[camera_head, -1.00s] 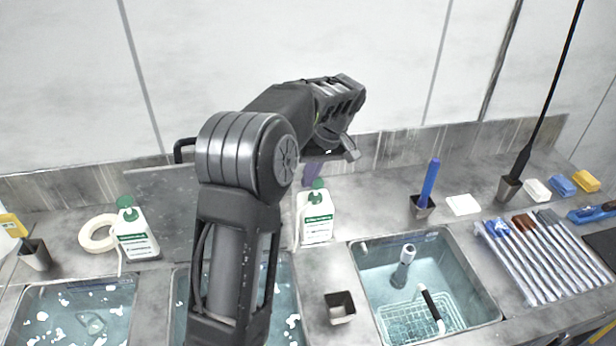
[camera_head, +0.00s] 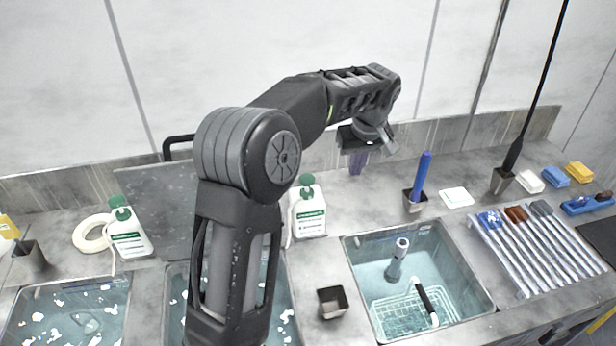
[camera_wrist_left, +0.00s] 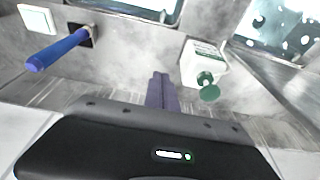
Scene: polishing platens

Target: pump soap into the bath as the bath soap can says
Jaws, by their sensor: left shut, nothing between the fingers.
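Two white soap cans with green pump tops stand on the counter. One can (camera_head: 131,240) is behind the left bath (camera_head: 62,284); the other can (camera_head: 311,222) is between the middle bath (camera_head: 172,300) and right bath (camera_head: 352,262). Label text is too small to read. My left gripper (camera_head: 357,163) has its purple fingers together and empty, above the counter behind and to the right of the second can. In the left wrist view the closed fingers (camera_wrist_left: 161,88) point at bare counter, apart from that can (camera_wrist_left: 203,60) and its green pump (camera_wrist_left: 208,86). My right gripper is not visible.
A blue rod stands in a small holder (camera_head: 415,203). The right bath holds a wire basket (camera_head: 400,318) and a grey-and-white cylinder (camera_head: 397,263). An empty square cup (camera_head: 333,303), a tape roll (camera_head: 92,233) and several brushes (camera_head: 530,255) lie around. My left arm hides part of the middle bath.

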